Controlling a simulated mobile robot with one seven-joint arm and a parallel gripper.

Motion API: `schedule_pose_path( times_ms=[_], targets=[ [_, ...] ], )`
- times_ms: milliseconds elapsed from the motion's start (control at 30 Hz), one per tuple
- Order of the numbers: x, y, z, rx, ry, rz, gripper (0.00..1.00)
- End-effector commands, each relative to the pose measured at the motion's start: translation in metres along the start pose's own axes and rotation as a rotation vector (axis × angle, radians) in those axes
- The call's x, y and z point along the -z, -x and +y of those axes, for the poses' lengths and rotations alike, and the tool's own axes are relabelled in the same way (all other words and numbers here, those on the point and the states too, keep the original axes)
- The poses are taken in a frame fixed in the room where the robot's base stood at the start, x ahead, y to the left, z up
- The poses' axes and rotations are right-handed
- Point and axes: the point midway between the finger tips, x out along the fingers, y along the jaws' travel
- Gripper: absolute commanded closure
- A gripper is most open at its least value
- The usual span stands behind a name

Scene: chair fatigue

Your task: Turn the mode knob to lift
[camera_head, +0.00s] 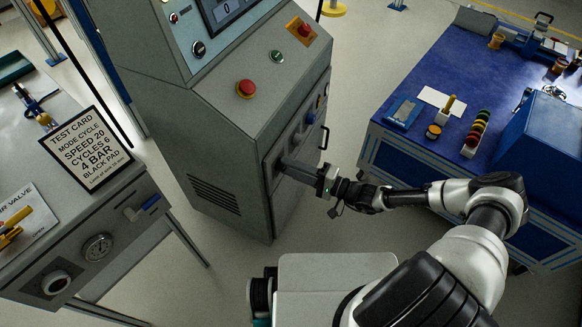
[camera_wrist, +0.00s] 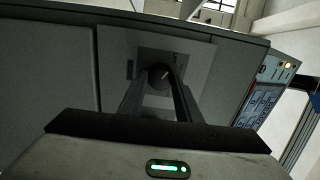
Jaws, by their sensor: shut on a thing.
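My gripper (camera_head: 288,166) reaches the front panel (camera_head: 283,146) of the grey machine cabinet in the head view, and its fingers hide what they hold there. In the wrist view, my gripper's two fingers (camera_wrist: 160,88) close around a small dark round knob (camera_wrist: 158,74) on a light plate (camera_wrist: 198,58). I take this to be the mode knob. The knob's pointing direction is not clear.
Further along the panel are a blue control (camera_head: 310,117) and a dark handle (camera_head: 324,138). A red button (camera_head: 246,88) sits on the sloping console above. A test card (camera_head: 86,150) stands on the left bench. A blue workbench (camera_head: 460,165) with small parts is at right.

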Motion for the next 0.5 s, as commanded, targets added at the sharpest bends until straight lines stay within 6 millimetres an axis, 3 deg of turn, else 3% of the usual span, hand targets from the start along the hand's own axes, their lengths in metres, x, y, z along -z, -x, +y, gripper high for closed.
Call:
schedule_pose_path(
  times_ms=[333,367,433,500],
  targets=[
    [0.0005,0.0008,0.0007,-0.002,0.003,0.001,0.92],
    [0.0005,0.0008,0.0007,-0.002,0.003,0.001,0.66],
    [0.0005,0.0008,0.0006,-0.002,0.003,0.001,0.54],
    [0.0004,0.0006,0.0005,-0.001,0.003,0.001,0.51]
  ],
)
